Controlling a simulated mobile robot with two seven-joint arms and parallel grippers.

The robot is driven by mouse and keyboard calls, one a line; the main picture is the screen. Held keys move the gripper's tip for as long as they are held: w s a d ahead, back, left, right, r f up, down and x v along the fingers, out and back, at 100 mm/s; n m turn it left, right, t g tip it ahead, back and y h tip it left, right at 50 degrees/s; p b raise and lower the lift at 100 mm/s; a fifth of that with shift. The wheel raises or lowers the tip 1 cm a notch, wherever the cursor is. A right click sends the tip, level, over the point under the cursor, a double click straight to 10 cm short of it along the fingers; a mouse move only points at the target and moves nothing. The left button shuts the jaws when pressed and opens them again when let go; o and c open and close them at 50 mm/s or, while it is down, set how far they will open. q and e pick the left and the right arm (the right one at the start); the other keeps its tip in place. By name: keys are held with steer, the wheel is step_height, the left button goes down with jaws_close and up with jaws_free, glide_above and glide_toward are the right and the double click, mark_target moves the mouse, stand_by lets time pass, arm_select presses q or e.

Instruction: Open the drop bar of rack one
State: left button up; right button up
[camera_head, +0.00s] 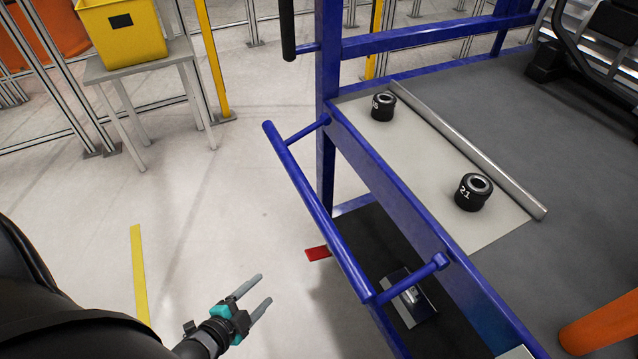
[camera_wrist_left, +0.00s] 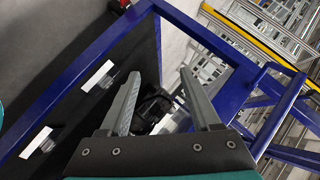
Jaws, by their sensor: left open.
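A blue rack (camera_head: 395,188) stands right of centre in the head view. A round blue bar (camera_head: 313,205) runs along its near side, held out from the frame by two short arms, and looks like the drop bar. No rack number is legible. My left gripper (camera_head: 265,288) is open and empty, low and to the left of the bar, apart from it. In the left wrist view, my left gripper's two fingers (camera_wrist_left: 159,74) are spread with nothing between them, and blue frame members (camera_wrist_left: 75,75) show beyond. My right gripper is not in view.
Two black cylindrical parts (camera_head: 473,192) (camera_head: 383,106) stand on the rack's pale top, one marked 21. A red tab (camera_head: 318,253) is beside the rack. A yellow bin (camera_head: 122,32) sits on a grey stand at upper left.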

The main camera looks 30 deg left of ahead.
arm_select(q)
step_height(320, 180, up, 22)
steer(key=w+d+m+t+h, duration=0.2)
steer(key=d+m+t+h, duration=0.15)
steer(key=m+t, duration=0.45)
steer(key=w+d+m+g+h+b, duration=0.1)
steer(key=w+d+g+b, duration=0.1)
steer(key=w, duration=1.3)
steer(key=shift+d+r+m, duration=0.3)
steer(key=shift+d, duration=0.3)
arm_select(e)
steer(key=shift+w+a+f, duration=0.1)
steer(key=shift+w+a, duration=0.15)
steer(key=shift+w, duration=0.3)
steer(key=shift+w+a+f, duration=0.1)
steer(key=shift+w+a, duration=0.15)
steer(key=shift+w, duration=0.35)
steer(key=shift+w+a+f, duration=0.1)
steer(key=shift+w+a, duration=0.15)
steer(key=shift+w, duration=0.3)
arm_select(q)
steer(key=shift+c, duration=0.4)
jaws_close()
